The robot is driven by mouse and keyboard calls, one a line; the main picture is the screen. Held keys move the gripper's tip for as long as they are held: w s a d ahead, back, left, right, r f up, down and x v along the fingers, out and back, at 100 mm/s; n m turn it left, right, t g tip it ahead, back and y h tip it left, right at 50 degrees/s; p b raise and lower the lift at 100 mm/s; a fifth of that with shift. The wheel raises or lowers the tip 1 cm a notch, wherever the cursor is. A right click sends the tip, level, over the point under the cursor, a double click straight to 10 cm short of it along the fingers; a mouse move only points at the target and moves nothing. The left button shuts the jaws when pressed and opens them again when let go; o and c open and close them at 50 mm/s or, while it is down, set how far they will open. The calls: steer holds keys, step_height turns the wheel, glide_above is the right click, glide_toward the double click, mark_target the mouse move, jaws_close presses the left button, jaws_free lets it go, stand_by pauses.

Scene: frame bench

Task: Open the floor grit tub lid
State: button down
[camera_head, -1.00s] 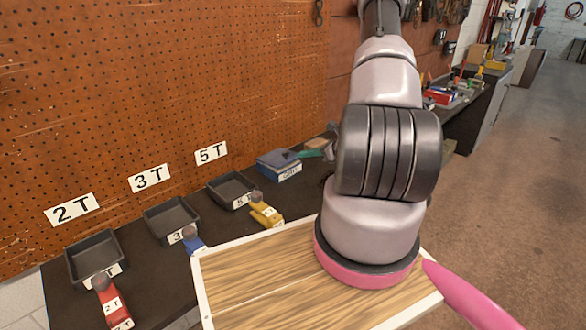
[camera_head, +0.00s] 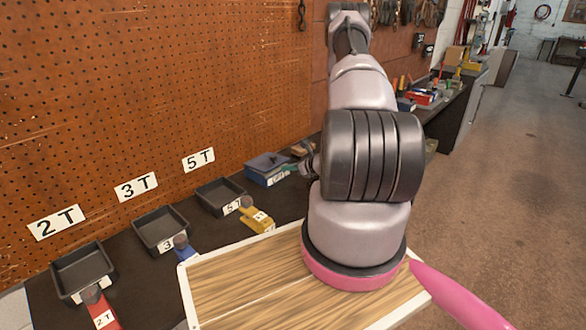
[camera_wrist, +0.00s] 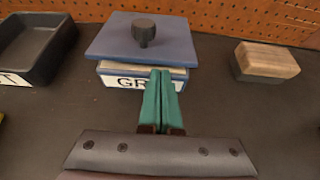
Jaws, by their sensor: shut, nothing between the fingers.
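The grit tub (camera_head: 268,179) stands on the dark bench against the pegboard. Its blue lid (camera_wrist: 120,40) with a black round knob (camera_wrist: 144,32) lies on top in the wrist view. The tub's white front label (camera_wrist: 112,81) is partly covered by my fingers, so only its first letters show. My gripper (camera_wrist: 161,74) has green fingers pressed together with nothing between them. They are in front of the tub, the tips near the lid's front edge; I cannot tell whether they touch. In the head view my arm hides most of the gripper.
A wood-topped block (camera_wrist: 267,60) sits right of the tub. Black trays (camera_head: 221,196) stand left of it, with a yellow weight (camera_head: 258,221) and others before them. A white-framed wooden board (camera_head: 250,285) is in front. Bare bench shows around the tub.

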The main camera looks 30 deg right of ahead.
stand_by(0.4)
steer(key=shift+w+r+g, duration=0.1)
steer(key=shift+r+g, duration=0.3)
steer(key=shift+r, duration=0.15)
